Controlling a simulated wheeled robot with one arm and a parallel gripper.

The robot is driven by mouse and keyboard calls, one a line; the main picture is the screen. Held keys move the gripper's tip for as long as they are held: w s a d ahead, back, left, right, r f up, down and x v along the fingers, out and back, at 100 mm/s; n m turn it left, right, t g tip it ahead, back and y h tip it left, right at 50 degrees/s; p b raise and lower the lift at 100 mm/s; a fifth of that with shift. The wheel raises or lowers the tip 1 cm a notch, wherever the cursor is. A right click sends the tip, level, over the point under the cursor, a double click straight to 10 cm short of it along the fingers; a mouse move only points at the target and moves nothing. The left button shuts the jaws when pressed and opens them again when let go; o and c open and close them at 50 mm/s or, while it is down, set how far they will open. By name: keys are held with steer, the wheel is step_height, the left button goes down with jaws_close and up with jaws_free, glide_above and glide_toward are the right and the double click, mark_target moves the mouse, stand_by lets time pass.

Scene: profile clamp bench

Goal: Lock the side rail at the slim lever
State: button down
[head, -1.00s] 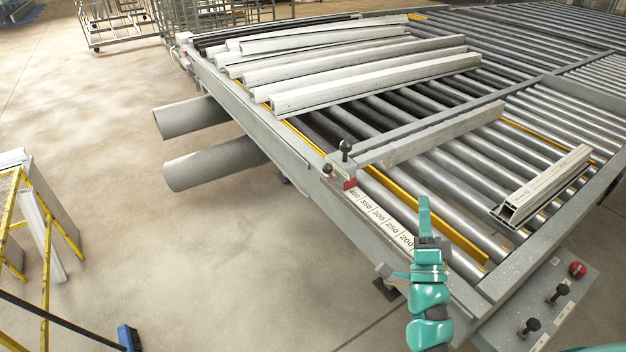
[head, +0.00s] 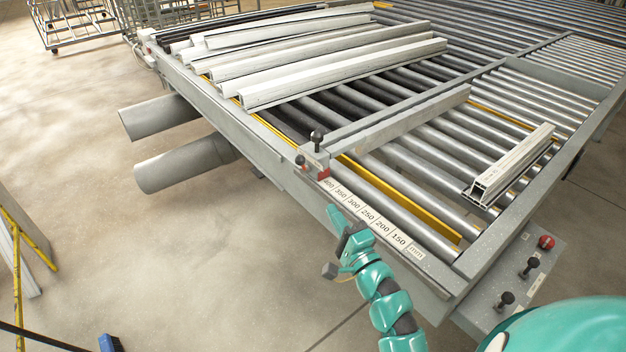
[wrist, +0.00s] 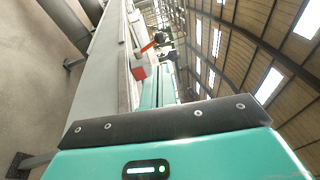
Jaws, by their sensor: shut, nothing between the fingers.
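The side rail (head: 410,122) is a long grey bar lying across the rollers. Its end block (head: 318,160) sits on the bench's near edge beam, with an upright black knob (head: 317,136) on top and a red pointer (head: 323,174) at the scale. A small dark-and-red lever end (head: 301,160) shows on the block's outer side. In the wrist view a slim red lever (wrist: 150,46) sticks out above the red pointer (wrist: 139,73). My gripper (head: 334,212) is shut and empty, beside the scale, on the near side of the pointer and apart from the lever.
A number scale (head: 375,222) runs along the edge beam. A short profile (head: 512,165) lies on the rollers right of the rail; several long profiles (head: 330,72) lie beyond it. A control panel (head: 518,275) with a red button is at the front right.

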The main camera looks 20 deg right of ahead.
steer(key=p, duration=0.6)
glide_toward(301, 161)
steer(key=x, duration=0.5)
steer(key=shift+w+f, duration=0.2)
steer(key=shift+w+f+p, duration=0.1)
steer(key=shift+w+p, duration=0.2)
steer(key=shift+w, duration=0.3)
steer(key=shift+r+p, duration=0.25)
steer(key=shift+p, duration=0.05)
steer(key=shift+w+r+g+p, duration=0.3)
steer(key=shift+r+g+p, duration=0.25)
steer(key=shift+p, duration=0.2)
steer(key=shift+w+a, duration=0.2)
steer(key=shift+w, duration=0.1)
steer(key=shift+w+a+r+b, duration=0.2)
steer(key=shift+w+b, duration=0.3)
steer(key=shift+w, duration=0.1)
steer(key=shift+w+a+r+b, duration=0.2)
steer(key=shift+w+r+b, duration=0.05)
steer(key=shift+w+b, duration=0.35)
steer(key=shift+w+a+r+b, duration=0.25)
steer(key=shift+w+b, duration=0.2)
steer(key=shift+w, duration=0.15)
steer(key=shift+s+r, duration=0.1)
